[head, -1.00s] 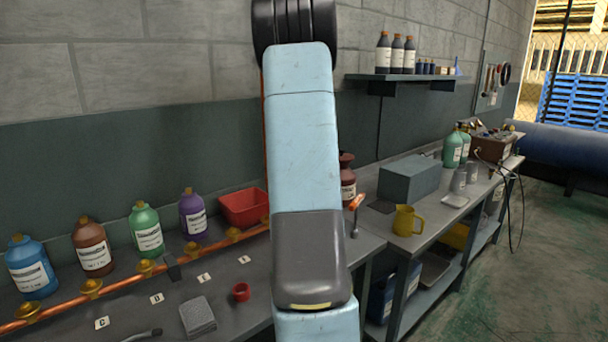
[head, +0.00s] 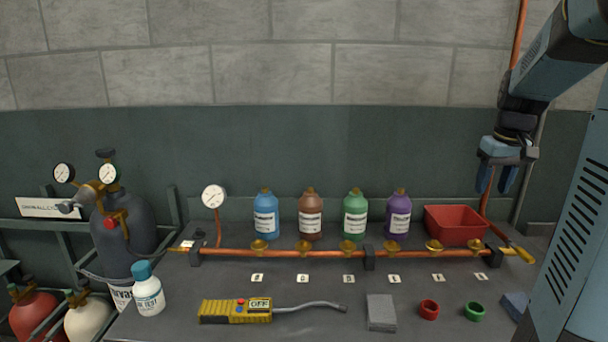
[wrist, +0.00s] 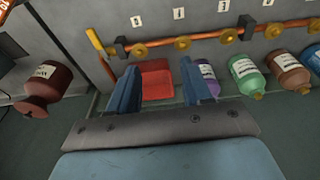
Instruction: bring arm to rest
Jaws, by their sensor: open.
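My gripper (head: 497,180) hangs at the upper right of the head view, fingers pointing down, above and to the right of the red bin. Its two blue fingers are apart with nothing between them. In the wrist view the gripper (wrist: 160,85) also shows open, with the red bin (wrist: 158,82) in sight beyond the fingers. My arm comes in from the right edge of the head view.
A copper pipe with several brass valves (head: 347,248) runs along the bench (head: 250,285). Blue, brown, green and purple bottles (head: 398,215) stand behind it. A yellow detector (head: 235,311), grey block (head: 381,312), red ring (head: 428,310) and green ring (head: 474,312) lie in front.

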